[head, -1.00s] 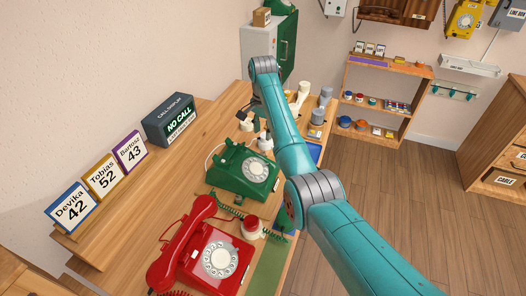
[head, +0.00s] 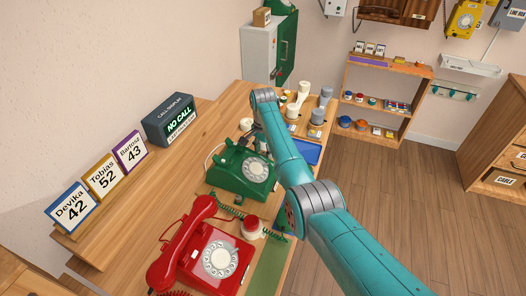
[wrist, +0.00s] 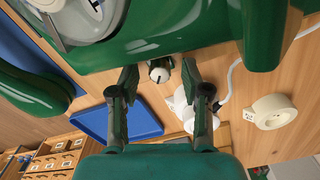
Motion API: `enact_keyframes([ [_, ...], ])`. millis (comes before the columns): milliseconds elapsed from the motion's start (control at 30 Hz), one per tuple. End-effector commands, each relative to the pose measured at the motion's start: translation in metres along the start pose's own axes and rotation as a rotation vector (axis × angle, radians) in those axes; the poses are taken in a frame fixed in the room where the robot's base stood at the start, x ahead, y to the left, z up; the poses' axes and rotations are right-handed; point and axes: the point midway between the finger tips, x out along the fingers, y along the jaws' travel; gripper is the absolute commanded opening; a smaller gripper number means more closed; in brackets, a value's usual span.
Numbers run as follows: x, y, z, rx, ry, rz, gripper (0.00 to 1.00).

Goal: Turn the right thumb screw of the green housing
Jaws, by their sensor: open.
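The green housing is the body of the green dial phone (head: 240,172), which stands on the wooden bench. It fills the top of the wrist view (wrist: 170,35). A small thumb screw with a pale slotted head (wrist: 159,72) sticks out from its edge in the wrist view. My gripper (wrist: 158,76) is open, with one dark green fingertip on each side of the screw head and visible gaps between. I cannot tell how deep the tips reach. In the head view my arm hides most of the gripper and the screw.
A red dial phone (head: 205,250) stands nearer on the bench. A white cable (wrist: 234,75) runs close to the right finger.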

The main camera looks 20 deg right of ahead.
Motion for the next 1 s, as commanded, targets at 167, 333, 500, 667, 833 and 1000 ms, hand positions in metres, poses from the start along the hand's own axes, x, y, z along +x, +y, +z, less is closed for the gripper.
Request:
enact_keyframes([
  [167, -0.0001, 0.0001, 0.0, 0.0, 0.0, 0.0, 0.17],
  [333, -0.0002, 0.0, 0.0001, 0.0, 0.0, 0.0, 0.0],
  [500, -0.0002, 0.0, 0.0001, -0.008, 0.0, 0.0, 0.0],
  [667, -0.0002, 0.0, 0.0001, -0.05, 0.0, 0.0, 0.0],
  [833, -0.0002, -0.0001, 0.0001, -0.146, 0.0, 0.0, 0.0],
  [1000, -0.0002, -0.0002, 0.0002, -0.288, 0.0, 0.0, 0.0],
])
